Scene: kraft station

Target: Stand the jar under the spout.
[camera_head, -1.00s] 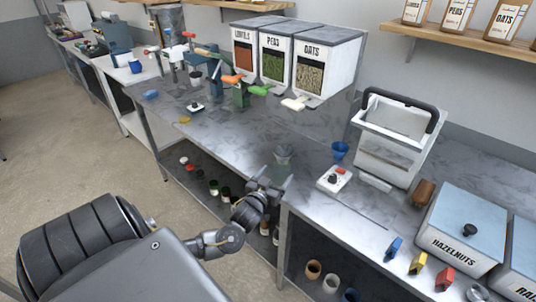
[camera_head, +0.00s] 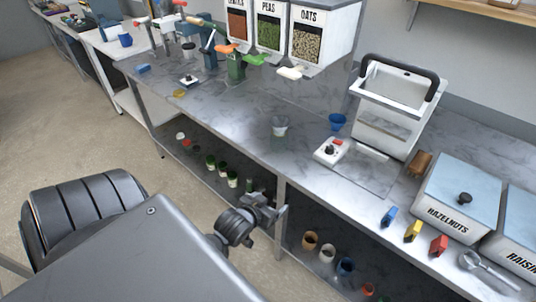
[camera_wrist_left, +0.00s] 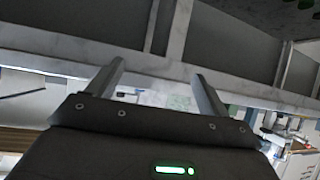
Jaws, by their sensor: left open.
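A small clear jar (camera_head: 279,126) with a pale rim stands upright on the grey counter, left of the blue cup. My left gripper (camera_head: 268,208) is open and empty, in front of the counter's front edge and apart from the jar. Its two fingers (camera_wrist_left: 158,85) stand wide apart in the left wrist view, where I cannot make out the jar. Behind the jar are the lentils, peas and oats bins, with an orange spout (camera_head: 228,48), a green spout (camera_head: 254,59) and a white spout (camera_head: 290,73). My right gripper is not in view.
A blue cup (camera_head: 337,122), a white box with a red button (camera_head: 331,151) and a white handled container (camera_head: 390,115) stand right of the jar. A lower shelf holds several small jars and cups. The counter (camera_head: 235,115) between jar and spouts is mostly clear.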

